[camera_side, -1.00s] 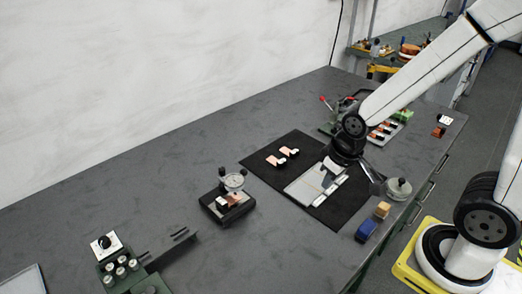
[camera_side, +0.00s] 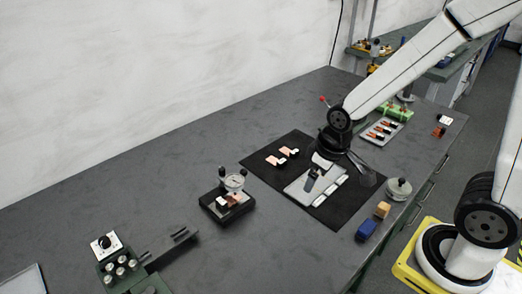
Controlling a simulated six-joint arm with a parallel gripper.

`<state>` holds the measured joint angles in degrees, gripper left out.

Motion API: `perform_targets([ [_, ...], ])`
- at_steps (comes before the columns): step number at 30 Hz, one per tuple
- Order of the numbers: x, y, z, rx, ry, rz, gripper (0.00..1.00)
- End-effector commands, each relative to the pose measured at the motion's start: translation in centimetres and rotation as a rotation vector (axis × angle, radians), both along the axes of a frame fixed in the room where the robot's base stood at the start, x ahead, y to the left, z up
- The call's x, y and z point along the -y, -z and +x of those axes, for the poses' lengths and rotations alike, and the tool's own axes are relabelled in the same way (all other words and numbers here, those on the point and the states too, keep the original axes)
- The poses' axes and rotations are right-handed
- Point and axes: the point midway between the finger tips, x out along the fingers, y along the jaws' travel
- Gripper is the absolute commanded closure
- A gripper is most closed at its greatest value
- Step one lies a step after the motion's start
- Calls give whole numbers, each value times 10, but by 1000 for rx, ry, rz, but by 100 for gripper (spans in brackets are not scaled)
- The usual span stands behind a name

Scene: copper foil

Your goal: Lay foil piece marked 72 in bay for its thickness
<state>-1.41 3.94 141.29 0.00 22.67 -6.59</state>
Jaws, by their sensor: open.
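Two copper foil pieces with white tags, the left foil piece (camera_side: 273,161) and the right foil piece (camera_side: 286,153), lie on the black mat (camera_side: 258,163). Another copper piece with a white tag (camera_side: 232,201) sits on the dial gauge (camera_side: 222,212) left of the mat. No number can be read, so I cannot tell which piece is marked 72. A pale plate (camera_side: 300,191) with several white blocks along its right side lies on the mat. My gripper (camera_side: 313,180) is open over this plate, its fingers partly hiding it. Nothing shows between the fingers.
A grey tray (camera_side: 367,137) with several copper and dark items stands behind my wrist. A round metal pot (camera_side: 398,189), a tan block (camera_side: 382,209) and a blue block (camera_side: 366,230) are near the front edge. A green fixture (camera_side: 121,277) stands at lower left.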

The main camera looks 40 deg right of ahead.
Motion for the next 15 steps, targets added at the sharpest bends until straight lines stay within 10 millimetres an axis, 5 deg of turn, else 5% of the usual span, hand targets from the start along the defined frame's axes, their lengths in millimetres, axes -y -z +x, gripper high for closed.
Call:
perform_targets([
  [15, -58, 12, 115, -96, -703, -101, 6],
])
